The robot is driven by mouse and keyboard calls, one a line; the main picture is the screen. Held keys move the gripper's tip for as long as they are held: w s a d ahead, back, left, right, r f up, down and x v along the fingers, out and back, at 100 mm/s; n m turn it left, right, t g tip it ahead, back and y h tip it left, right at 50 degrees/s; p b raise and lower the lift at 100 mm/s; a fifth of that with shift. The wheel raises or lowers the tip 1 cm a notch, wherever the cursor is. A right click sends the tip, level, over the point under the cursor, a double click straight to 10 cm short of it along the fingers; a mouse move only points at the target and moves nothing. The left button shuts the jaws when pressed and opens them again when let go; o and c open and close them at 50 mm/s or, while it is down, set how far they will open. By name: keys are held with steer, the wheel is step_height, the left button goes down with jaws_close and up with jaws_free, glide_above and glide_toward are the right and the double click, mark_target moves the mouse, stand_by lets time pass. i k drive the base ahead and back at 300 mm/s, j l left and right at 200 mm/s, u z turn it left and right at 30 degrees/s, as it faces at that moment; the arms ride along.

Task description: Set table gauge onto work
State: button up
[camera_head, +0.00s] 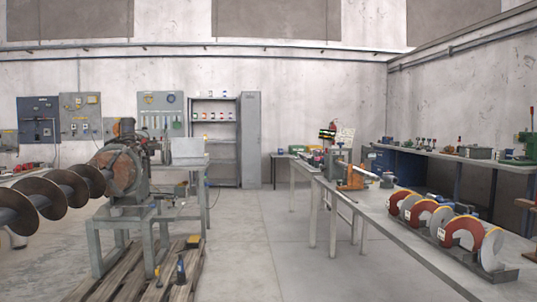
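A dark auger (58,190) with broad spiral flights lies horizontally at the left. Its right end meets a rusty, round-faced positioner (122,170) on a grey steel stand (148,222); this looks like the work. A long grey table (425,247) runs along the right. Several discs coloured red, white and yellow (468,232) stand on edge in a rack on it. An orange fixture (352,177) with a bar through it stands near the table's far end. I cannot tell which item is the table gauge. My gripper is not in view.
Wooden pallets (183,275) with tools lie under the stand. The concrete floor (262,225) between stand and table is clear. A wall bench (460,156) with small machines runs behind the table. Shelves (212,140) and a grey locker (250,140) stand at the back wall.

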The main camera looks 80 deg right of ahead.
mark_target(368, 153)
steer(key=z, duration=3.4)
steer(key=i+j, duration=0.65)
steer(key=i, duration=0.15)
steer(key=i+j, duration=0.7)
steer(key=i, duration=0.15)
steer(key=i+j, duration=0.65)
steer(key=i, duration=0.15)
steer(key=i+j, duration=0.2)
steer(key=i, duration=0.2)
steer(key=i+j, duration=0.2)
steer(key=i, duration=0.15)
steer(key=i+j, duration=0.25)
steer(key=i, duration=0.15)
steer(key=i+l, duration=0.2)
steer(key=i, duration=0.1)
